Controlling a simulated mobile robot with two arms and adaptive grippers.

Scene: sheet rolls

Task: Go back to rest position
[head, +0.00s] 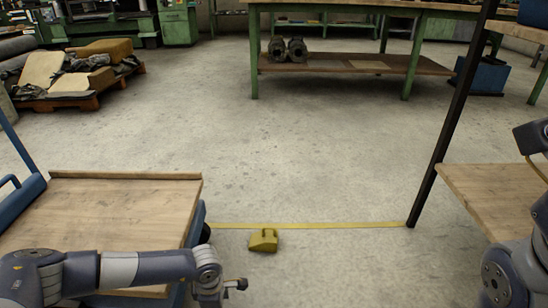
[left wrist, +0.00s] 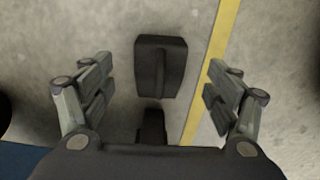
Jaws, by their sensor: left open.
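My left arm comes in from the left in the head view, low over the wooden-topped cart, and its wrist reaches past the cart's right edge. Only a small dark part of my left gripper (head: 236,284) shows there, above the floor. In the left wrist view the left gripper (left wrist: 160,78) has its two fingers wide apart, with nothing touching them. A dark ridged piece (left wrist: 160,65) shows between them; I cannot tell what it is. My right arm shows at the right edge of the head view, but its gripper is out of frame.
The cart (head: 120,200) is at left and a wooden bench (head: 490,190) with a dark post (head: 452,120) at right. A yellow pedal-like block (head: 263,240) lies by a yellow floor line (head: 340,224). A green table (head: 255,60) stands behind. The middle floor is clear.

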